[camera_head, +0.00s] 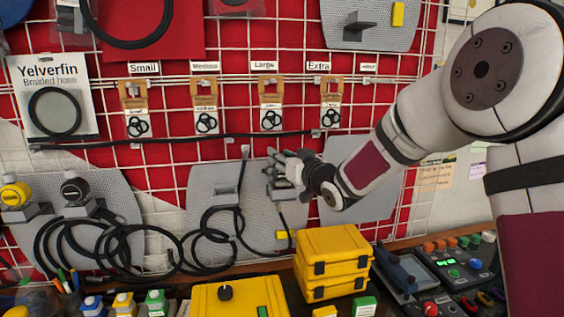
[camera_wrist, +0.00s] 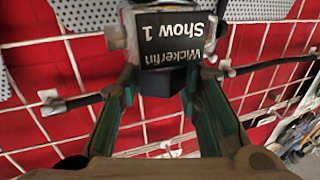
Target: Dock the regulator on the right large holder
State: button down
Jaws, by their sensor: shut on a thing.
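My gripper (camera_head: 288,172) is in front of the middle grey perforated panel (camera_head: 258,215). In the wrist view its green-lined fingers (camera_wrist: 160,86) are closed on the lower dark part of the regulator (camera_wrist: 168,38). The regulator is a grey and black block whose label reads "Wickerfin Show 1", upside down. In the head view it is small and partly merged with the gripper. A grey bracket (camera_head: 228,187) is on the middle panel, left of my gripper. Another grey bracket (camera_head: 358,28) is on the upper right panel. I cannot tell which is the right large holder.
Black hoses (camera_head: 120,240) coil across the lower wall, with one hanging near the gripper. Yellow cases (camera_head: 333,262) stand on the bench below. Hanging packets (camera_head: 270,105) and a horizontal black rod (camera_head: 170,140) lie above. A black and a yellow knobbed device are at left.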

jog(key=shift+f, duration=0.7)
jog(key=shift+f, duration=0.1)
jog(key=c, duration=1.2)
grip_release()
jog(key=shift+f, duration=0.15)
jog(key=shift+o, duration=0.2)
